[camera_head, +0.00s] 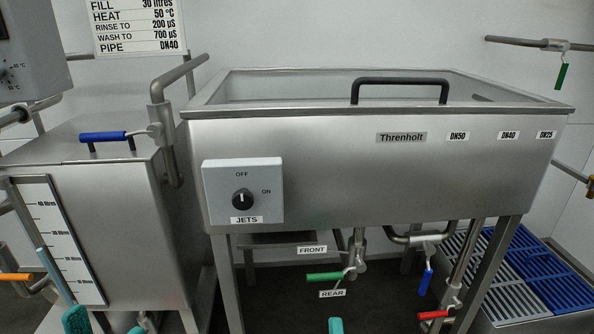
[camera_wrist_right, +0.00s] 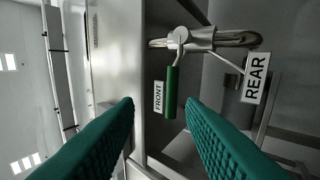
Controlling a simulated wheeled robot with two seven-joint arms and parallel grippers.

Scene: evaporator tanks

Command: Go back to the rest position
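My right gripper (camera_wrist_right: 160,102) is open and empty in the right wrist view, its two teal fingers spread. A green valve handle (camera_wrist_right: 171,91) appears in the gap beyond the fingertips, apart from them. In the head view one teal fingertip of the right gripper (camera_head: 335,325) shows at the bottom edge, below the green handle (camera_head: 325,276); the rest is out of frame. Two teal tips of my left gripper (camera_head: 106,325) show apart at the bottom left, in front of the smaller tank; its fingers look empty.
A large steel tank (camera_head: 330,150) with a black lid handle (camera_head: 400,82) stands ahead. A smaller tank (camera_head: 130,230) with a blue handle (camera_head: 103,136) is at left. Red (camera_head: 433,315) and blue (camera_head: 425,282) valve handles hang below. Floor grates (camera_head: 540,275) lie at right.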

